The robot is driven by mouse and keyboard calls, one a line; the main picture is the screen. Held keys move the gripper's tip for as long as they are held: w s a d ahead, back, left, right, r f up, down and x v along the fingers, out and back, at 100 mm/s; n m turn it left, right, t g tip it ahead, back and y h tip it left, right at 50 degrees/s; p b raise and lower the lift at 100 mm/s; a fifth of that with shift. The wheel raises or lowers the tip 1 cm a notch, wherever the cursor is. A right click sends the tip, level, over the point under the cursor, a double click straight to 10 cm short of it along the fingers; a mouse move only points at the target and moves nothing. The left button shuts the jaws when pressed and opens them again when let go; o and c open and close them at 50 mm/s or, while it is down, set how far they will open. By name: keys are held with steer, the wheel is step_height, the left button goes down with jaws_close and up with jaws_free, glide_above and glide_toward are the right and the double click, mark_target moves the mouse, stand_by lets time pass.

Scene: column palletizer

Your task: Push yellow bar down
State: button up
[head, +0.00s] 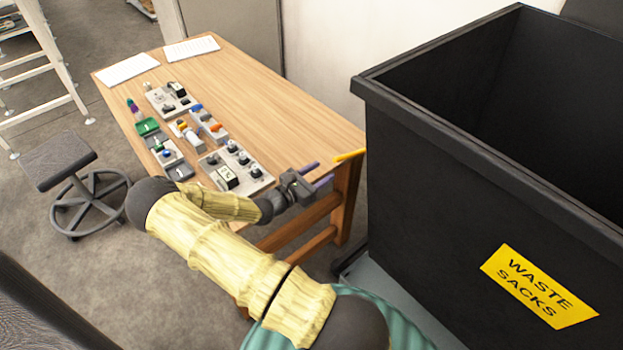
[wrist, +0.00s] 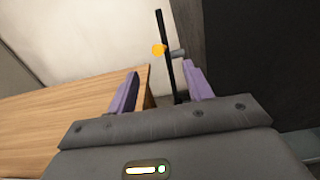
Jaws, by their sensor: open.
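The yellow bar (head: 350,155) sticks out beside the right end of the wooden table, close to the black bin. In the wrist view its rounded yellow end (wrist: 158,49) shows against a thin black upright strip (wrist: 165,60), with a small grey knob beside it. My gripper (head: 317,174) is near the table's right end, just left of and slightly below the bar. Its two purple fingers are apart with nothing between them. In the wrist view the bar lies beyond the fingertips (wrist: 163,72), and appears above them; contact is not seen.
The black bin (head: 440,190) with a yellow label stands close on the right. The wooden table (head: 265,90) carries several control boxes with knobs and switches (head: 235,168) and two white sheets. A stool (head: 65,165) stands at left. The table's right part is bare.

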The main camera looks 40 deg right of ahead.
mark_target(345, 157)
steer(key=shift+w+d, duration=0.2)
steer(key=shift+d, duration=2.45)
steer(key=shift+w+d, duration=0.2)
steer(key=shift+d, duration=2.45)
steer(key=c, duration=1)
